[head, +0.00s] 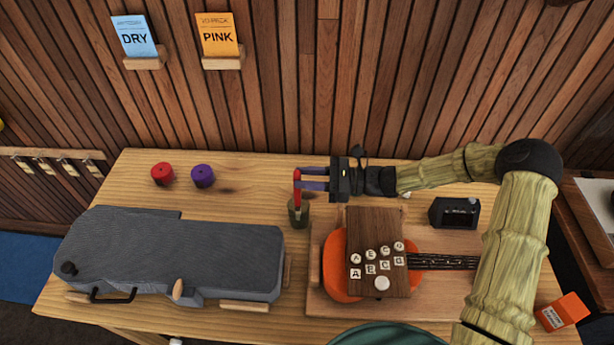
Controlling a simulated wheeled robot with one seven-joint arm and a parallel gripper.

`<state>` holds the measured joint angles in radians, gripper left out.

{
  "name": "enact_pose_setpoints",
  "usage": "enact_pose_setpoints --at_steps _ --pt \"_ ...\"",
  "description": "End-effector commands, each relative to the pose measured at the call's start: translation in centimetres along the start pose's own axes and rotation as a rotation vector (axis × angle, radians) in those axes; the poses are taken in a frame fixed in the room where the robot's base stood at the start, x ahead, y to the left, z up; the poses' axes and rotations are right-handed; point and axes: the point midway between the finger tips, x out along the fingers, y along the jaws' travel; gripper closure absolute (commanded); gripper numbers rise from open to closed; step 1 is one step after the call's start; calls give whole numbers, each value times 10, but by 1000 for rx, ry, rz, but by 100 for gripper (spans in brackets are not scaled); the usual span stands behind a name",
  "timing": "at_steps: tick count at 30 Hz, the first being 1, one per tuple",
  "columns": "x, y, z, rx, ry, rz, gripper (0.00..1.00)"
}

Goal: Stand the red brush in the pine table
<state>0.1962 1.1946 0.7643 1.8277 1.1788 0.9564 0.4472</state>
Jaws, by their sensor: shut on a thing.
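The red brush (297,186) is upright in the head view. Its lower end is at a small olive-green cup (298,213) on the pine table (255,176). The lower end is hidden by the cup's rim, so I cannot tell how deep it sits. My gripper (299,182) reaches in from the right, level, with its fingers shut on the upper part of the red brush, above the cup.
A grey case (180,255) fills the table's left front. An orange ukulele (334,265) under a brown board (365,222) with lettered knobs lies right of the cup. Red (162,174) and purple (203,176) round items stand at the back left. A black box (454,213) stands right.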

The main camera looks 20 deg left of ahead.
Motion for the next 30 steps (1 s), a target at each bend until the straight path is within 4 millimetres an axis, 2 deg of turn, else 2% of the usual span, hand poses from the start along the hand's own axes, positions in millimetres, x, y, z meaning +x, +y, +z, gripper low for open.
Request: enact_pose_setpoints --at_steps 1,4,5,17,23,30 --pt "0 0 0 0 0 0 67" --pt "0 0 0 0 0 0 47" --pt "0 0 0 0 0 0 45" --pt "-7 0 -1 -1 1 -1 45" --pt "-36 -1 -2 -2 2 -4 45" --pt "-84 -1 -2 -2 1 -4 45"
